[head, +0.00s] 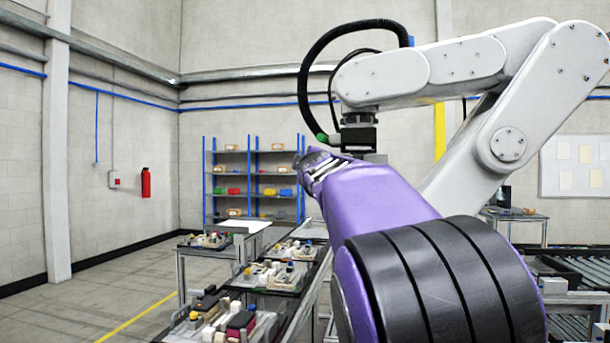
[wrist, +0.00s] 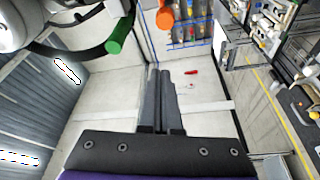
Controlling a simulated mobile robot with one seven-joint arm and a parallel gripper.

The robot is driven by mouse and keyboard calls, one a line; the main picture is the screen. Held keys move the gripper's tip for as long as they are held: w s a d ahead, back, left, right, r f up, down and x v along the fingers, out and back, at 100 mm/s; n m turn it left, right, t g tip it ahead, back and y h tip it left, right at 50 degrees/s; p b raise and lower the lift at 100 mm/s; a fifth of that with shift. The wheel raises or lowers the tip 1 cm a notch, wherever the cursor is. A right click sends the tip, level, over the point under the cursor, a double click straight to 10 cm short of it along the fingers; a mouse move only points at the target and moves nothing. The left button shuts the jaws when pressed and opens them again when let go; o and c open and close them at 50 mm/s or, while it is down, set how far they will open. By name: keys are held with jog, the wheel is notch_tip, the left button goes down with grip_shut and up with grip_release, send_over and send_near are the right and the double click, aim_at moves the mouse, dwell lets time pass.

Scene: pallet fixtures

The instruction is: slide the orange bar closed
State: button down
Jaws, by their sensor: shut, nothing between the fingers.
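I cannot make out the orange bar for certain in either view.
Trays of small fixture parts stand on benches in the head view, with a middle tray (head: 294,284). Blue shelving (head: 205,180) stands at the back wall, and a fire extinguisher (head: 146,183) hangs at left. A roller conveyor (head: 580,262) is at right. The left floor is clear.

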jog(key=shift+s+f+b, duration=0.15)
jog(key=shift+s+b, duration=0.65)
jog(key=shift+s, duration=0.8)
